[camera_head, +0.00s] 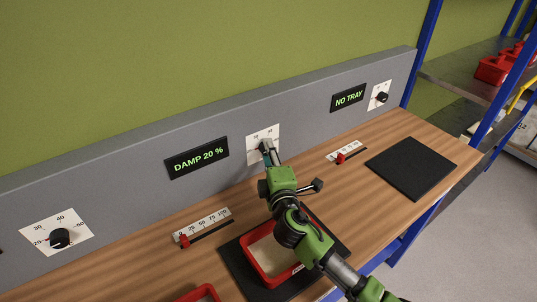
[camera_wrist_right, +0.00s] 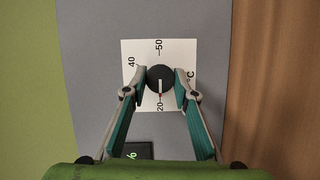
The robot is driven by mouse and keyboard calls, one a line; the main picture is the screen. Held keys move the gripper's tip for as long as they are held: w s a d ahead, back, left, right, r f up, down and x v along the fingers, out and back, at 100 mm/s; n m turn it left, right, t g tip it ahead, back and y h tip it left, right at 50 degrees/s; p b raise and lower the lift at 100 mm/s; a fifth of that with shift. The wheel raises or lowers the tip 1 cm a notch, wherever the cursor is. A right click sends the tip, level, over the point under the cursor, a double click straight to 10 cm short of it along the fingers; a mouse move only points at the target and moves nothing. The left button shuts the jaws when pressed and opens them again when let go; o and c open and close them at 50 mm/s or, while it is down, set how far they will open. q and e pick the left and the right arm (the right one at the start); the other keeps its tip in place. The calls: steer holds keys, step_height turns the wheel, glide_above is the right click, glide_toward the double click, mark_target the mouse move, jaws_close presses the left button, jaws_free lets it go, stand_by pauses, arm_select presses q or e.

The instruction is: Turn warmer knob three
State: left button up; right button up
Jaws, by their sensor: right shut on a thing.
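A black warmer knob (camera_wrist_right: 160,76) sits on a white dial plate (camera_wrist_right: 132,48) marked with a temperature scale on the grey back panel. Its pale pointer line points towards the 20 mark in the right wrist view. My right gripper (camera_wrist_right: 161,90) is shut on this knob, one finger on each side. In the head view the gripper (camera_head: 267,148) reaches up to the middle dial plate (camera_head: 265,132) and partly hides the knob. The display to its left (camera_head: 197,158) reads DAMP 20 %. My left gripper is not in view.
Other knobs are at the left (camera_head: 60,238) and far right (camera_head: 382,97). The right display (camera_head: 348,97) reads NO TRAY. Below my arm, a red tray (camera_head: 250,262) stands on a black mat (camera_head: 233,262). Red sliders (camera_head: 184,240) (camera_head: 340,158) and an empty black mat (camera_head: 411,168) are on the bench.

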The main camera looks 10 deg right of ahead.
steer(key=o, duration=1.1)
steer(key=s, duration=1.2)
steer(key=shift+r, duration=0.15)
